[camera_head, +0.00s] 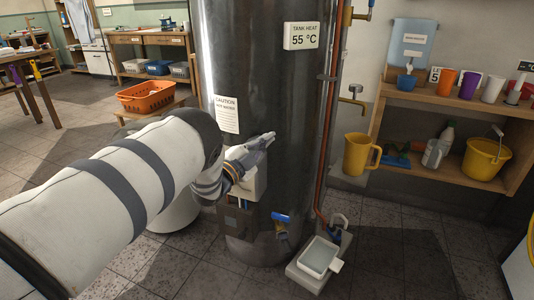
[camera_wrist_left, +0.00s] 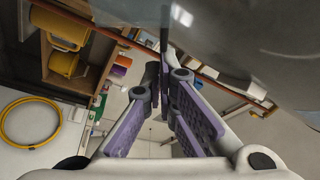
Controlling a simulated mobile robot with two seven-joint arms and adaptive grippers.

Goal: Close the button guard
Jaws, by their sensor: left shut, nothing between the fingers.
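My left arm comes in from the left in the head view, and my left gripper (camera_head: 267,140) points right, close in front of the dark tank (camera_head: 265,75). Its fingers are together with nothing between them, and they also show in the left wrist view (camera_wrist_left: 164,88). A pale box (camera_head: 257,185) on the tank's front sits just below and behind the gripper and is partly hidden by it. I cannot make out the button guard or whether it is open. My right gripper is not in view.
A copper pipe (camera_head: 327,120) runs down the tank's right side. A shelf (camera_head: 430,165) with a yellow bucket (camera_head: 486,160) is at the right. An orange basket (camera_head: 146,96) is behind my arm.

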